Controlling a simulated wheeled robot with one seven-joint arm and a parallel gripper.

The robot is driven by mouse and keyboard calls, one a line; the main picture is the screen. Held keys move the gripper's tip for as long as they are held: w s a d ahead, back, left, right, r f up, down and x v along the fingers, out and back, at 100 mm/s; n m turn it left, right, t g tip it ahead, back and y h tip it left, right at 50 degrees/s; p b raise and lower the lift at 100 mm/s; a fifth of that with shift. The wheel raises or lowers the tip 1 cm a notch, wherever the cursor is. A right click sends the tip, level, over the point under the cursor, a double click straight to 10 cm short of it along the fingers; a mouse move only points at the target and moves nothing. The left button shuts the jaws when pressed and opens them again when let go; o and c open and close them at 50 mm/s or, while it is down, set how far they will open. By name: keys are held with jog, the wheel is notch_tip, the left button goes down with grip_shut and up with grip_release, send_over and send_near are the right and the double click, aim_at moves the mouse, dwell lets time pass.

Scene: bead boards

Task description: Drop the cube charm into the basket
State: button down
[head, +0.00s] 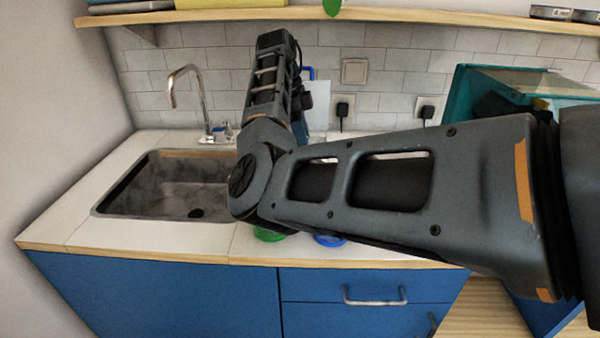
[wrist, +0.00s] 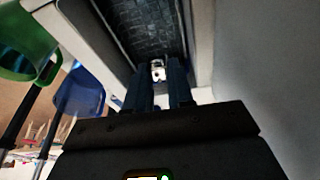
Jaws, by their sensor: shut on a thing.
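In the wrist view my gripper (wrist: 159,82) points away from the camera, its two dark fingers nearly closed on a small white piece with dark marks, the cube charm (wrist: 158,70), at their tips. The charm appears held clear of any surface. A green open container (wrist: 28,58) and a blue container (wrist: 82,92) show at the left; I cannot tell whether either is the basket. In the head view my arm hides the gripper and the charm. Only the bottom edges of the green container (head: 268,235) and the blue container (head: 330,240) show below my arm.
A sink (head: 170,190) with a tall faucet (head: 185,85) is at the left of the white counter (head: 110,235). A shelf (head: 400,16) runs above the back wall. A teal-framed box (head: 530,83) stands at the right. Blue drawers (head: 360,285) are below the counter.

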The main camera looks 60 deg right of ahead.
jog(key=c, duration=0.9)
grip_release()
jog(key=shift+r, duration=0.1)
jog(key=d+v, duration=0.1)
jog(key=v, duration=0.6)
jog(key=shift+a+r, duration=0.3)
jog(key=shift+a, duration=0.25)
